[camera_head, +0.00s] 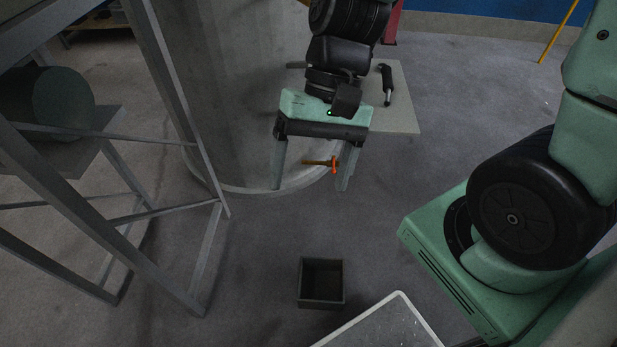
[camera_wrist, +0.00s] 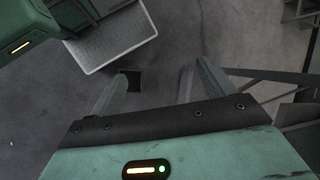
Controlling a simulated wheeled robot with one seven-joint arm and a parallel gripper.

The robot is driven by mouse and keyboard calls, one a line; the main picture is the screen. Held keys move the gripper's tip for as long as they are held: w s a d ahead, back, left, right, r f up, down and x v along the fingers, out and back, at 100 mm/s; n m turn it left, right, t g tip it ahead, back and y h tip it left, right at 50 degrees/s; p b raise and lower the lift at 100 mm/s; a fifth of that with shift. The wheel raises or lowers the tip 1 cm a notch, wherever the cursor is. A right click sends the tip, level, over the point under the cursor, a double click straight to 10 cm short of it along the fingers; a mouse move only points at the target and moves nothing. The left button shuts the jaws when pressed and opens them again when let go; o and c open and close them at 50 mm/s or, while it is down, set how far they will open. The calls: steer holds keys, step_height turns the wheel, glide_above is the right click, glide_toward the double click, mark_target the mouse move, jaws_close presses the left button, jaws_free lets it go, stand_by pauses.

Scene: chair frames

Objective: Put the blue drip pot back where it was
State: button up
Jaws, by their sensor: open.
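No blue drip pot can be made out in either view. My gripper (camera_head: 311,187) is open, with its pale green fingers pointing down and spread wide apart. In the wrist view my gripper (camera_wrist: 156,78) shows nothing held between its fingers. A small dark, square, open-topped box (camera_head: 302,292) stands on the floor below the gripper in the head view. It also shows in the wrist view beyond the left finger (camera_wrist: 134,80). An orange-and-brown tool (camera_head: 334,165) shows between the fingers in the head view; its depth is unclear.
A large grey column (camera_head: 225,110) stands behind the gripper. A grey metal frame (camera_head: 165,275) fills the left, with a dark cylinder (camera_head: 64,100) on its shelf. A black-handled tool (camera_head: 386,78) lies on a pale board (camera_head: 403,110).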

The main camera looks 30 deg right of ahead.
steer(key=s+a+n+t+h, duration=0.1)
steer(key=n, duration=0.2)
steer(key=s+a+r+n+t+h, duration=0.1)
steer(key=n, duration=0.3)
steer(key=s+r+n+t+h, duration=0.1)
steer(key=n+h, duration=0.1)
steer(key=n, duration=0.1)
steer(key=shift+s+a+r, duration=0.25)
steer(key=shift+a, duration=0.15)
step_height(320, 180, up, 9)
steer(key=p, duration=0.8)
steer(key=shift+p, duration=0.4)
steer(key=shift+f, duration=0.1)
